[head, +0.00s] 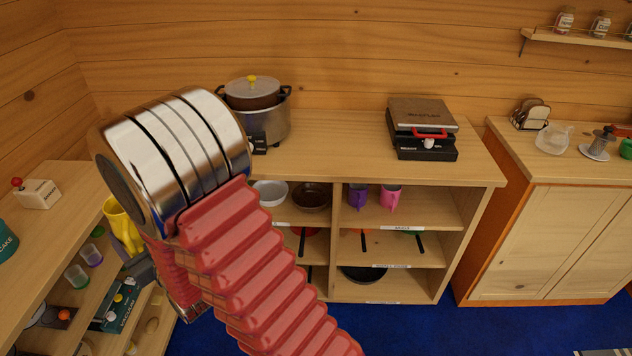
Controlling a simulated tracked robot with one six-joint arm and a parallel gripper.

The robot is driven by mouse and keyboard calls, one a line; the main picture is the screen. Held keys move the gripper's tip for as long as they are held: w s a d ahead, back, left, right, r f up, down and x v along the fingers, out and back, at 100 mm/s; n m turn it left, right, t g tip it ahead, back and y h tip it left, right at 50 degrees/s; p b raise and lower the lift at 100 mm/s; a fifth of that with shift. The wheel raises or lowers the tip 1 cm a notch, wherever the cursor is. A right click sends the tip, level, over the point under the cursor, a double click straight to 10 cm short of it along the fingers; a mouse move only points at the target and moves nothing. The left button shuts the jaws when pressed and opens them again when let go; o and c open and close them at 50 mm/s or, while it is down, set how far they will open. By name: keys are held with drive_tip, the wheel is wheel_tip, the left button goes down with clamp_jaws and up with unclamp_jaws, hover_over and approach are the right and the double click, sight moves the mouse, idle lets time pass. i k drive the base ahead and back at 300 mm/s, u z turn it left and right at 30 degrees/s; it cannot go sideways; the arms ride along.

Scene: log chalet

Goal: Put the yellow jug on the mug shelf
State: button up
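The yellow jug (122,226) is at the left of the head view, by the open front of the left shelf unit, and looks tilted. My gripper (141,268) shows only as a dark grey part just below the jug, at its lower edge. My arm hides the rest, so I cannot tell whether the fingers close on the jug or whether the jug rests on a shelf. The mug shelf (418,213) is the upper right compartment of the middle unit. A purple mug (358,196) and a pink mug (391,198) stand at its left; its right part is clear.
The middle counter (340,150) carries a large pot (262,118) and a sandwich press (422,130). Bowls and pans fill neighbouring compartments. Small cups (77,277) stand in the left unit. An orange-sided cabinet (550,240) stands right. Blue floor (400,325) lies open in front.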

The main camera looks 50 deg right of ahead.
sight(429, 207)
drive_tip(key=k, duration=1.55)
drive_tip(key=z, duration=0.7)
drive_tip(key=i, duration=0.95)
drive_tip(key=z, duration=0.05)
